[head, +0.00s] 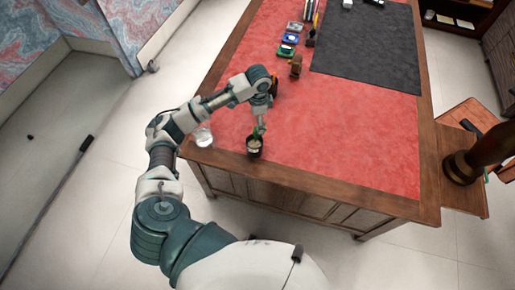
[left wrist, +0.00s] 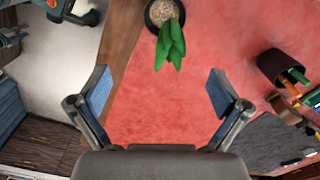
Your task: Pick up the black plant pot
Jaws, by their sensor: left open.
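The black plant pot (head: 254,151) stands upright at the near left part of the red desk top, close to the front edge. It holds pale gravel and a small green plant (head: 257,133). In the left wrist view the pot (left wrist: 150,22) is at the top edge, partly cut off, with the green leaves (left wrist: 172,45) pointing toward the gripper. My left gripper (left wrist: 160,92) is open and empty, its fingers wide apart with bare red surface between them. The pot lies beyond the fingertips, apart from them. My right gripper is in neither view.
A clear glass (head: 203,138) stands left of the pot at the desk corner. A brown holder (head: 296,66) and several small coloured items (head: 287,50) stand farther back, near a dark mat (head: 370,50). The red surface right of the pot is clear.

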